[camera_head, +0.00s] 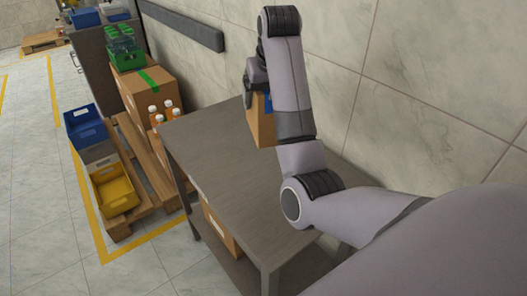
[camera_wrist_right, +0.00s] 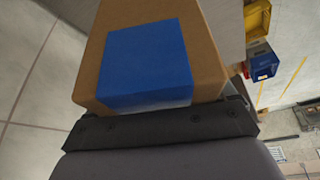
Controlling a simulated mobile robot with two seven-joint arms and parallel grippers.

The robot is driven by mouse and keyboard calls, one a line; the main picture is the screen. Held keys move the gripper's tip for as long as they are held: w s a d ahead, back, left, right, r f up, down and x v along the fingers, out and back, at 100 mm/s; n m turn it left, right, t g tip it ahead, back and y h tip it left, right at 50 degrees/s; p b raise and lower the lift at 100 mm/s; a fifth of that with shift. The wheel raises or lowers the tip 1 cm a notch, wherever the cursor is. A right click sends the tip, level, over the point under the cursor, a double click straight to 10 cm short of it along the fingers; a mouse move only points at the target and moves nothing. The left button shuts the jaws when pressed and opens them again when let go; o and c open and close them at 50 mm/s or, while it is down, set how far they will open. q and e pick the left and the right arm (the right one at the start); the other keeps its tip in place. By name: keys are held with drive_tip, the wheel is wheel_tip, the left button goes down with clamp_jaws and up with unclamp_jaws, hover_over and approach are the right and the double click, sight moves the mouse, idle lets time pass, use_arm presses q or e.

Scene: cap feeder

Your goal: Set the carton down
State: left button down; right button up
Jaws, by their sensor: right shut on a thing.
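A brown carton (camera_head: 262,128) is over the far part of the grey table (camera_head: 207,145), near the wall. My right gripper (camera_head: 252,84) is shut on its upper part. The arm link in front hides much of the carton. In the right wrist view the carton (camera_wrist_right: 208,62) fills the upper middle, with a blue patch (camera_wrist_right: 148,58) on its face, and my dark gripper (camera_wrist_right: 160,125) lies across its near edge. I cannot tell whether the carton's bottom touches the tabletop. My left gripper is not in view.
Another box (camera_head: 219,229) sits on the table's lower shelf. Left of the table, a wooden pallet (camera_head: 150,165) holds a big carton (camera_head: 150,88) and several bottles. The tabletop's near left part is clear.

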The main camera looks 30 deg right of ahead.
sight(272, 130)
wheel_tip(272, 130, down, 17)
idle(0.4)
drive_tip(key=shift+f, duration=0.25)
drive_tip(key=o, duration=1.1)
drive_tip(key=shift+o, duration=0.2)
drive_tip(key=v, duration=1.2)
drive_tip(key=shift+w+r, duration=0.1)
drive_tip(key=shift+r, duration=0.1)
drive_tip(key=shift+f, duration=0.1)
